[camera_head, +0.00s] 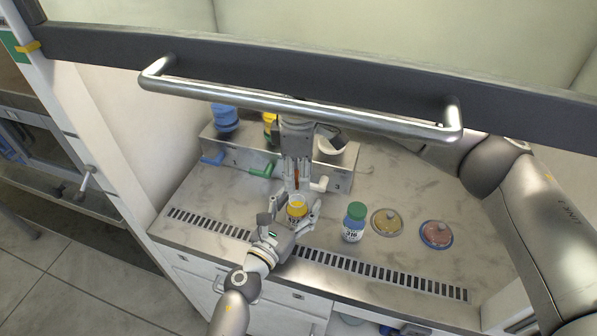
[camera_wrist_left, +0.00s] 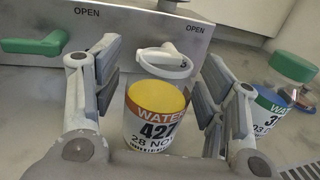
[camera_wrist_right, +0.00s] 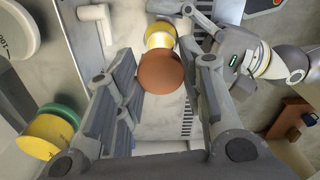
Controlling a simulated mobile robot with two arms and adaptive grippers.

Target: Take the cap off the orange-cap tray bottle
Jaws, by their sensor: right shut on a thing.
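The orange cap (camera_wrist_right: 161,73) is between the fingertips of my right gripper (camera_wrist_right: 162,80), which is shut on it. In the head view my right gripper (camera_head: 297,186) points down over the bottle, with the cap above it and apart from it. The tray bottle (camera_head: 297,208) stands upright and uncapped, its yellow top showing. In the left wrist view the bottle (camera_wrist_left: 155,115) has an orange label band and reads WATER 427. My left gripper (camera_wrist_left: 160,105) is open, its fingers on either side of the bottle; whether either touches it is unclear.
A green-capped bottle (camera_head: 354,222) and two round dishes, one yellowish (camera_head: 387,222) and one reddish (camera_head: 436,234), stand to the right. A metal rack with valve handles (camera_head: 262,158) is behind. A vent grille (camera_head: 385,274) runs along the front. The sash bar (camera_head: 300,104) crosses above.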

